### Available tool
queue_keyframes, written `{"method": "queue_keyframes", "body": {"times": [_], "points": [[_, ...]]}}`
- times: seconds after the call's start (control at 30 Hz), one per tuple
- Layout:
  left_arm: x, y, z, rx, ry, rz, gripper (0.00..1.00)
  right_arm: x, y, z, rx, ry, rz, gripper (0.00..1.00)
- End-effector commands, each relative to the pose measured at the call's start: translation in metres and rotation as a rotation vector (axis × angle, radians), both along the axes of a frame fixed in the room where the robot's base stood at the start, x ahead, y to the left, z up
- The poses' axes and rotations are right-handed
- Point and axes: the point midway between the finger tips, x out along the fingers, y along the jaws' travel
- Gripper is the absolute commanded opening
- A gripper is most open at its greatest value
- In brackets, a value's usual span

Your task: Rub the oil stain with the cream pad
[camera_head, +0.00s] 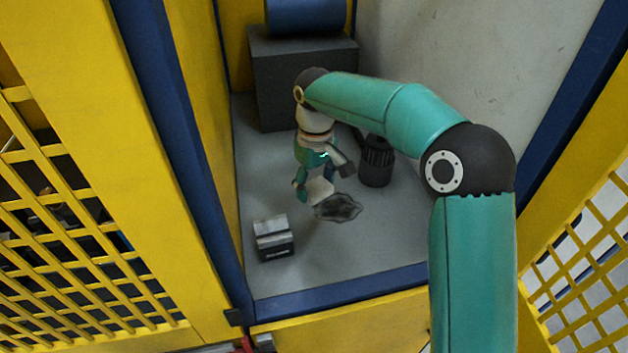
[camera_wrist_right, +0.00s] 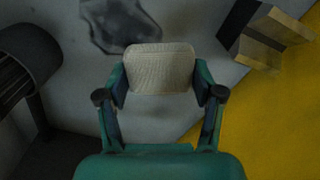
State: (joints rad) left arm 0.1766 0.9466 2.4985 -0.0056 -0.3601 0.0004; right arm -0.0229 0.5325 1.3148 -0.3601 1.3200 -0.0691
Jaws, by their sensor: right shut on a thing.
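The cream pad (camera_head: 319,190) is held between the fingers of my right gripper (camera_head: 315,185), just above the grey floor of the enclosure. In the right wrist view the cream pad (camera_wrist_right: 160,69) sits squarely between the fingertips of the right gripper (camera_wrist_right: 160,80), which is shut on it. The dark oil stain (camera_head: 338,208) lies on the floor just right of the pad in the head view. In the wrist view the stain (camera_wrist_right: 118,24) lies beyond the pad, to its upper left. A gap between pad and floor seems to show. My left gripper is not in view.
A small grey-and-black box (camera_head: 273,238) stands left of the stain. A dark ribbed cylinder (camera_head: 376,162) stands behind it to the right. A dark grey block (camera_head: 300,75) is at the back. Yellow panels and blue frame edges (camera_head: 340,290) enclose the floor.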

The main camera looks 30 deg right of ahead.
Motion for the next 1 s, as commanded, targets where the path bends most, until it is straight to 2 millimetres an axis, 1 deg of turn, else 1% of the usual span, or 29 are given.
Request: {"method": "queue_keyframes", "body": {"times": [0.03, 0.4, 0.5, 0.67, 1.0], "points": [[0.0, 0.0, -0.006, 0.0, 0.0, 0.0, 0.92, 0.0, 0.0, -0.006, 0.0, -0.001, 0.001, 0.37], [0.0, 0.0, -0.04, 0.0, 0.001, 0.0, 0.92, 0.002, 0.003, -0.042, 0.0, -0.001, 0.007, 0.37], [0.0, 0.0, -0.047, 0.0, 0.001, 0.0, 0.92, 0.002, 0.004, -0.05, 0.0, -0.001, 0.009, 0.37], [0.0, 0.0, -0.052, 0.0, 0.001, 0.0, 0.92, 0.002, 0.004, -0.055, 0.0, -0.001, 0.01, 0.37], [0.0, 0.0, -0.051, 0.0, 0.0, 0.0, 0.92, 0.002, 0.005, -0.055, 0.0, 0.0, 0.011, 0.37]]}}
